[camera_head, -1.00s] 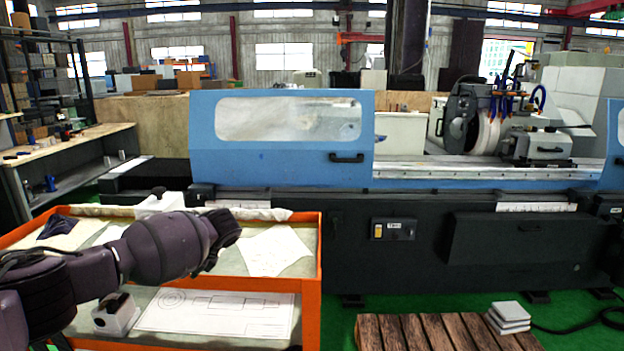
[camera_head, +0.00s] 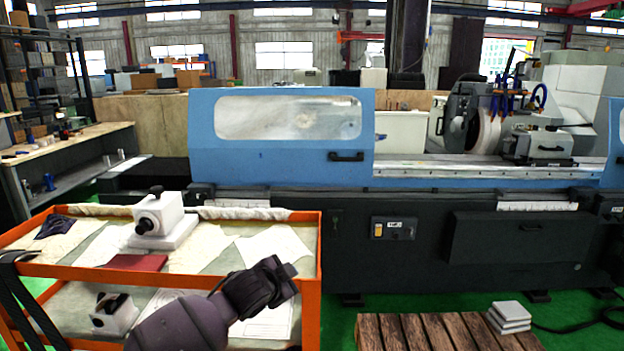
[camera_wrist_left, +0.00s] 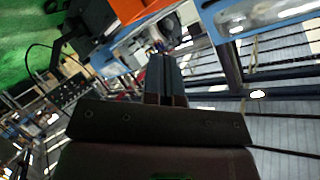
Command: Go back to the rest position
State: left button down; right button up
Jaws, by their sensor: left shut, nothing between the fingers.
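My left arm (camera_head: 205,318) rises from the bottom of the head view, over the front of the orange cart (camera_head: 311,260). Its dark far end is over the lower shelf's drawing sheet. I cannot make out the fingers there. In the left wrist view my left gripper (camera_wrist_left: 166,80) shows its two dark fingers together, with nothing between them. The wrist view is strongly tilted, with the orange cart's edge near its top. My right gripper is in neither view.
A white block device with a black knob (camera_head: 160,218) stands on the cart's top beside a dark red plate (camera_head: 136,262). A smaller white block (camera_head: 113,314) is on the lower shelf. Behind is the blue grinder (camera_head: 270,165). A wooden pallet (camera_head: 440,333) lies right on green floor.

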pick_arm(q)
jog(key=s+a+f+n+y, duration=0.2)
jog(key=s+a+f+n, duration=0.2)
jog(key=s+a+f, duration=0.3)
jog(key=s+a+f+n+y, duration=0.2)
jog(key=s+a+f, duration=0.6)
jog(key=s, duration=1)
jog(key=s+a+f+n+y, duration=0.1)
jog(key=s+a+f+n, duration=0.5)
jog(key=s+f, duration=0.3)
jog(key=s+a, duration=0.1)
jog(key=s, duration=0.2)
jog(key=shift+s+a+n+g+y+b, duration=0.15)
jog(key=shift+n+g+y+b, duration=0.15)
jog(key=shift+y, duration=0.1)
